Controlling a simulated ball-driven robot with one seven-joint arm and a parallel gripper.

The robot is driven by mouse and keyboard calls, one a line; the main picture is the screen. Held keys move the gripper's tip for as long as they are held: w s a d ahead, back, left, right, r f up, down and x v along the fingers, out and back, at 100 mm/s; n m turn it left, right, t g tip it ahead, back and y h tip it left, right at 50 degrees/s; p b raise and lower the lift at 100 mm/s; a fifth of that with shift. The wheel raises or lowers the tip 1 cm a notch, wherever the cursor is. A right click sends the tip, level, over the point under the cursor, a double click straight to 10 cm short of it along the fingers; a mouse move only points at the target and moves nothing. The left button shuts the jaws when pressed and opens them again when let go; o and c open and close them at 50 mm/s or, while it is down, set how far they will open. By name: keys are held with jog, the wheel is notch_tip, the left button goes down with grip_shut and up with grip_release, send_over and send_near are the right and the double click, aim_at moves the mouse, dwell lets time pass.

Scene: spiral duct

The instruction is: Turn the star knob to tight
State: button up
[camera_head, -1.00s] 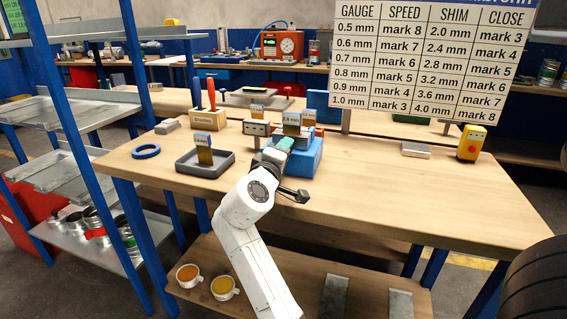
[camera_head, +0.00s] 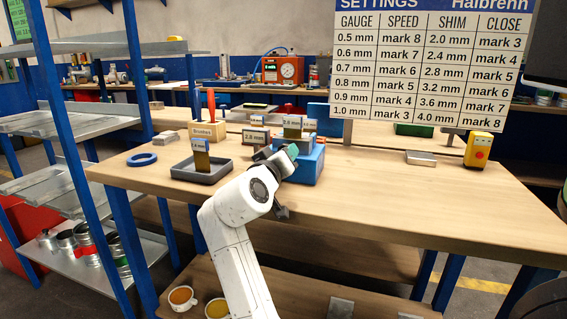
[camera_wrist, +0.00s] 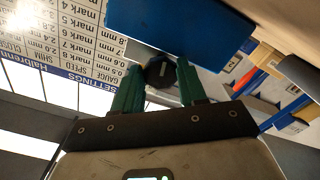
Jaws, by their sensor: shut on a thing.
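The star knob (camera_wrist: 159,71) is dark with a pale line across its face; it shows between the green fingertips in the wrist view. My gripper (camera_wrist: 158,79) is shut on it, one finger on each side. In the head view my gripper (camera_head: 287,153) reaches the blue machine block (camera_head: 309,166) on the bench, and the knob is hidden there. The block's blue side (camera_wrist: 190,28) is just beyond the knob in the wrist view. I cannot read any tight mark.
A dark tray (camera_head: 202,172) with an upright labelled plate stands left of my gripper. A blue ring (camera_head: 142,160) lies further left. A yellow box (camera_head: 478,150) and a small grey block (camera_head: 420,158) stand right. The bench's front right is clear.

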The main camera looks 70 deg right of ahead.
jog(key=shift+f, duration=0.15)
dwell(0.3)
jog(key=o, duration=1.1)
jog(key=shift+c, duration=0.2)
jog(key=a, duration=1)
jog(key=shift+s+a+p, duration=0.3)
jog(key=shift+s+a, duration=0.1)
